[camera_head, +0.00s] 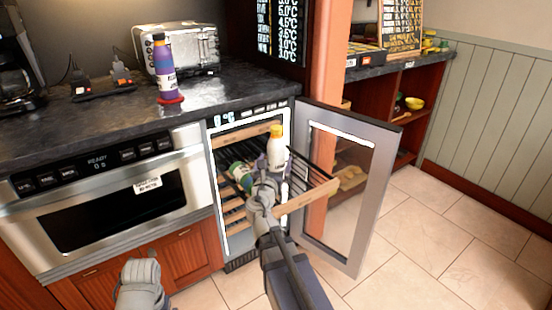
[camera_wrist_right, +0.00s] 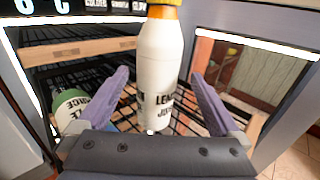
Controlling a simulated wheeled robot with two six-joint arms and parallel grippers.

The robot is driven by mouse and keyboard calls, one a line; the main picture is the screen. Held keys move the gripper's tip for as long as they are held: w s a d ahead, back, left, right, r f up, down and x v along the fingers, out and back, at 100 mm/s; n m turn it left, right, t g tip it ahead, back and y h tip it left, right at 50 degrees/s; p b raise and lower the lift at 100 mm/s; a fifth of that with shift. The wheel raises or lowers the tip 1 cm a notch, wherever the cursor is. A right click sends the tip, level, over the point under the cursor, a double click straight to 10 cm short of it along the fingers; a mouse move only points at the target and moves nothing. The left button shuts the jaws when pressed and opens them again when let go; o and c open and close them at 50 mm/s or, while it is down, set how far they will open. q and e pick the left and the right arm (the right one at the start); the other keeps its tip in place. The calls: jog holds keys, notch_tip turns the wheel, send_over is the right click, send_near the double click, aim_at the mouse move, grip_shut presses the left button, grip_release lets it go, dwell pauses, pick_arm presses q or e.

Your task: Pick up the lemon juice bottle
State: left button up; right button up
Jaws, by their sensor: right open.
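The lemon juice bottle (camera_head: 277,150) is white with an orange cap and stands upright on a pulled-out rack of the open small fridge. In the right wrist view the bottle (camera_wrist_right: 161,50) shows partly readable "LEMON JUICE" lettering, and its top is cut off by the frame. My right gripper (camera_wrist_right: 160,76) is open, with one purple finger on each side of the bottle and visible gaps to both. In the head view the right gripper (camera_head: 268,180) is just below the bottle. A grey part of my left arm shows at the bottom left; its fingers are not visible.
A green bottle (camera_head: 240,174) lies on the rack (camera_head: 300,200) left of the lemon juice; it also shows in the wrist view (camera_wrist_right: 72,104). The open glass door (camera_head: 345,190) stands to the right. A purple bottle (camera_head: 164,70) and toaster (camera_head: 190,48) stand on the dark counter.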

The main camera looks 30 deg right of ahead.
aim_at(277, 153)
jog(key=x, duration=0.5)
jog(key=shift+w+a, duration=0.1)
jog(key=shift+w, duration=0.05)
grip_shut()
dwell(0.6)
